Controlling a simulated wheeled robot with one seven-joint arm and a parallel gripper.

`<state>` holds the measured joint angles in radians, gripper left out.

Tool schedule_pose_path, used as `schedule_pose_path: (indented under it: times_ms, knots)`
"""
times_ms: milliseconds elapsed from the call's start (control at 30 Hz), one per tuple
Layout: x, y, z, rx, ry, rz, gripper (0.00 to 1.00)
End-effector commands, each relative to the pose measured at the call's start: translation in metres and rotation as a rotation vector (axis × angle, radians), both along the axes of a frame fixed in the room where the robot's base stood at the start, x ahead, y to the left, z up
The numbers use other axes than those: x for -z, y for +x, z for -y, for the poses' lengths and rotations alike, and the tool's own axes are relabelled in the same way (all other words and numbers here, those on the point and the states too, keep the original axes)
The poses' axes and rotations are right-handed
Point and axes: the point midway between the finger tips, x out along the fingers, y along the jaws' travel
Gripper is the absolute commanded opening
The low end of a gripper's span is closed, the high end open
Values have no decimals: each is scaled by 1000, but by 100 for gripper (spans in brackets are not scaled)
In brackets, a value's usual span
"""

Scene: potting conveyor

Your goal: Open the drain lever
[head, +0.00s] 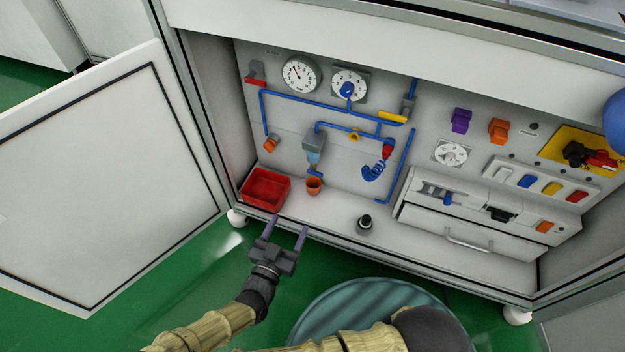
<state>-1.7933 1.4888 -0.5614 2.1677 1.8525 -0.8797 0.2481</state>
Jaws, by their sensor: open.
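My gripper (288,226) is open and empty in front of the cabinet's lower front edge, its two fingers apart and pointing at the cabinet. On the back panel, a red lever (256,83) on a grey body sits at the upper left. A yellow lever (392,116) on a grey valve body sits on the blue piping to the right. A small yellow valve handle (355,135) is lower on the pipes. No readable label shows which one is the drain lever. My gripper is well apart from all of them.
The cabinet door (95,175) stands open at left. A red bin (266,188), an orange cup (314,186) and a black-topped knob (365,222) are on the cabinet floor. Two gauges (300,74), coloured switches (552,188) and a drawer (466,236) fill the panel.

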Motion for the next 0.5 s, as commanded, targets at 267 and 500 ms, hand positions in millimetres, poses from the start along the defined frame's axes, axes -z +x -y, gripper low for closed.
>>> schedule_pose_path:
  times_ms: [267, 500]
  knots:
    - [1, 3, 2, 2, 0, -4, 66]
    - [3, 29, 12, 4, -2, -3, 66]
